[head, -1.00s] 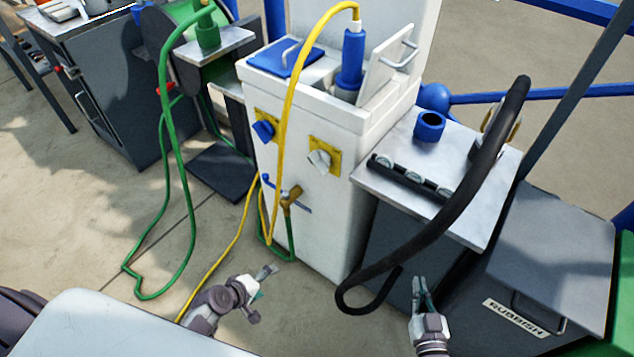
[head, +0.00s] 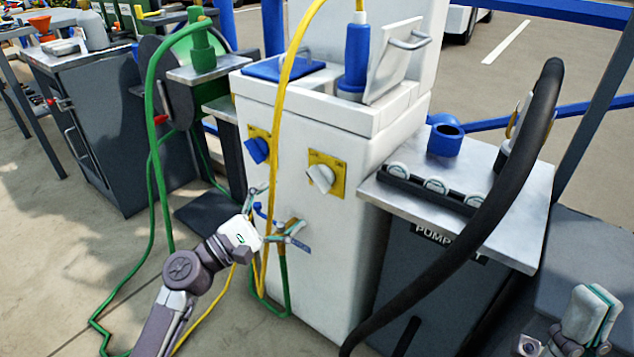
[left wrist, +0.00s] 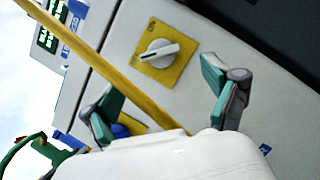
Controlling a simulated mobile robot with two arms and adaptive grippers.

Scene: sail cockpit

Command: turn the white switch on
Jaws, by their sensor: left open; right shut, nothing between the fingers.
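The white switch (head: 321,178) is a knob on a yellow plate on the front of the white pedestal (head: 318,247). It also shows in the left wrist view (left wrist: 160,53), ahead of the fingers. My left gripper (head: 276,213) is open and empty, below and left of the white switch, close to the yellow hose and the tap; in the left wrist view its fingers (left wrist: 160,103) spread on either side of the hose. My right gripper (head: 600,318) is shut and empty at the lower right, away from the pedestal.
A blue switch (head: 257,150) on its own yellow plate sits left of the white one. The yellow hose (head: 276,140) hangs down the pedestal's front between them. A black hose (head: 490,200) arches over the metal-topped cabinet (head: 520,215) at right. A green hose (head: 151,150) hangs at left.

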